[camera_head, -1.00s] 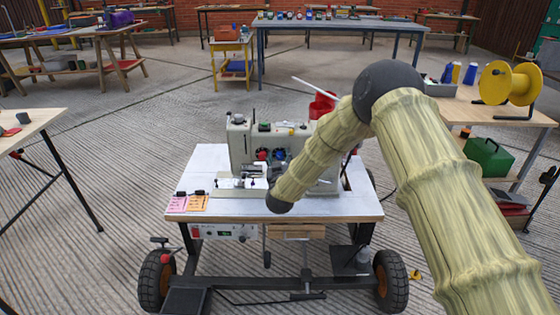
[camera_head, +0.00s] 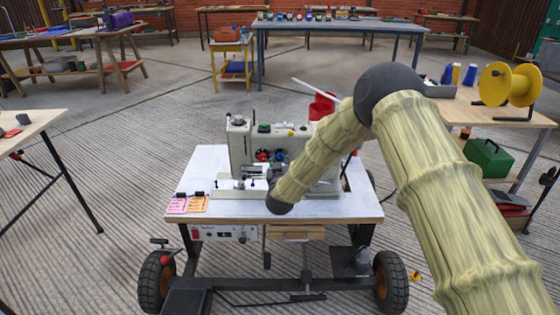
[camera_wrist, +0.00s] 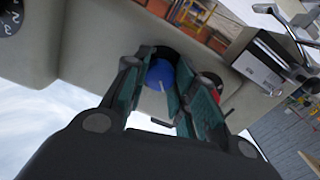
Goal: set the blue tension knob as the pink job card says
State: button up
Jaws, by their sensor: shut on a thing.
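The blue tension knob (camera_head: 280,154) is on the front of the pale sewing machine (camera_head: 238,145). In the wrist view, the blue knob (camera_wrist: 160,74) sits between the teal fingers of my gripper (camera_wrist: 164,70), which is shut on it. A pale pointer line shows on its face. The fingers hide its sides, and I see no scale marks around it. The pink job card (camera_head: 177,205) lies at the left front of the machine's table, beside an orange card (camera_head: 198,204). The writing on both is too small to read.
A red knob (camera_head: 263,156) is just left of the blue one; in the wrist view, a red knob (camera_wrist: 212,79) is close beside the right finger. The white tabletop (camera_head: 330,208) is clear at front right. A black numbered dial (camera_wrist: 10,18) shows at the wrist view's top left.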

jog(key=m, duration=0.3)
jog(key=shift+r+m+p, duration=0.1)
jog(key=shift+m+p, duration=0.2)
jog(key=shift+p, duration=0.1)
jog(key=m, duration=0.4)
jog(key=shift+d+m, duration=0.1)
jog(key=shift+m, duration=0.2)
jog(key=m, duration=0.4)
jog(key=shift+m, duration=0.3)
jog(key=shift+d+m+b, duration=0.1)
jog(key=shift+m+b, duration=0.3)
jog(key=shift+m, duration=1.8)
jog(key=o, duration=1)
jog(key=shift+d, duration=0.15)
jog(key=shift+o, duration=0.2)
jog(key=shift+a, duration=0.3)
jog(key=s, duration=1.2)
